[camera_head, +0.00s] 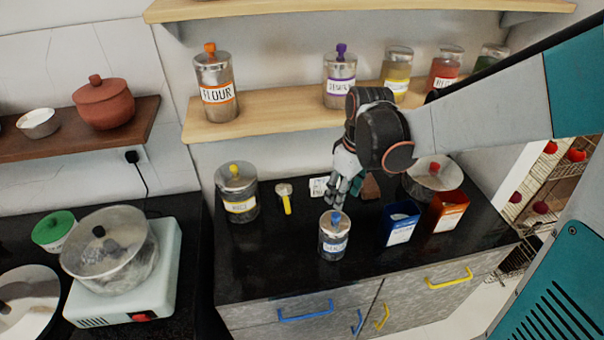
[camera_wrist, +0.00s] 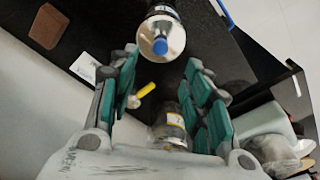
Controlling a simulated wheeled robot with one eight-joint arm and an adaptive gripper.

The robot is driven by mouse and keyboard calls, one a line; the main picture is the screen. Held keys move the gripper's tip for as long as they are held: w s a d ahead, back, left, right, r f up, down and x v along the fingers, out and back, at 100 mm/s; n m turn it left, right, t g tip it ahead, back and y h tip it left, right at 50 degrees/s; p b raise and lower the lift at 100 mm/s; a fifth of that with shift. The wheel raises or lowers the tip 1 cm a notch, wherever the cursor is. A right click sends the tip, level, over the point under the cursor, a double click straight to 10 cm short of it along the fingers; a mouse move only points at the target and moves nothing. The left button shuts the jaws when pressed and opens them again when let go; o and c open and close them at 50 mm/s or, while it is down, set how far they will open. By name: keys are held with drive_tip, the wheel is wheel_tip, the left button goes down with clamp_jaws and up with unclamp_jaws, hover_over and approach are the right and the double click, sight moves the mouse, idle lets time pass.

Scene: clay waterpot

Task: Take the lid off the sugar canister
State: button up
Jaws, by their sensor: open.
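The canister with a blue knob on its metal lid (camera_head: 334,222) stands upright on the black counter. Its pale label (camera_head: 335,246) is too small to read surely, but it is the likely sugar canister. The lid sits on it. In the wrist view the blue-knobbed canister (camera_wrist: 160,33) is at the top centre, beyond the fingertips. My gripper (camera_head: 344,195) hangs just above and slightly behind the canister, its fingers pointing down. In the wrist view the gripper's two fingers (camera_wrist: 163,68) are spread apart with nothing held between them.
A shelf (camera_head: 260,121) with a flour canister (camera_head: 213,82) is behind. The counter's front strip is clear.

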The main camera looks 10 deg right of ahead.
sight(336, 215)
drive_tip(key=f+b, duration=0.1)
drive_tip(key=f, duration=0.2)
drive_tip(key=f+b, duration=0.1)
drive_tip(key=f, duration=0.2)
drive_tip(key=w+f+b, duration=0.1)
drive_tip(key=f, duration=0.2)
drive_tip(key=shift+a+f, duration=0.1)
drive_tip(key=shift+a, duration=0.2)
clamp_jaws()
